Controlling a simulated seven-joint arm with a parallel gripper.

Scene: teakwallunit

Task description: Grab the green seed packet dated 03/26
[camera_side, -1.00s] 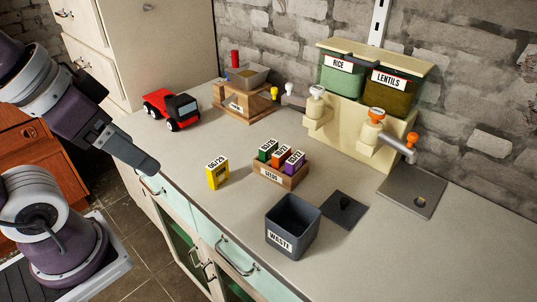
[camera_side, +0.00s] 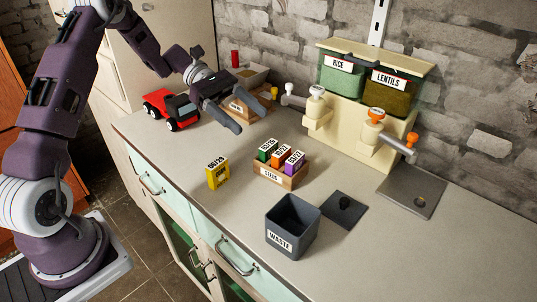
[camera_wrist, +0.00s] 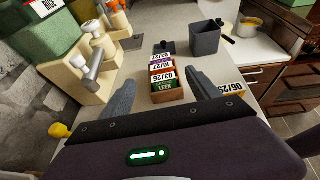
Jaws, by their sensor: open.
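The green seed packet (camera_side: 266,151) stands in the left slot of a small wooden box labelled SEEDS (camera_side: 270,175). In the wrist view the green packet (camera_wrist: 164,84) is nearest to me, and its white label reads 03/26. An orange packet (camera_side: 281,157) and a purple packet (camera_side: 295,163) stand beside it in the same box. My gripper (camera_side: 239,122) is open and empty, above the counter up and to the left of the box in the side view. In the wrist view its fingers (camera_wrist: 163,92) lie on either side of the box, which is farther off.
A yellow packet (camera_side: 217,173) labelled 06/29 stands alone left of the box. A dark waste bin (camera_side: 292,226) and a flat dark lid (camera_side: 343,209) are in front.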

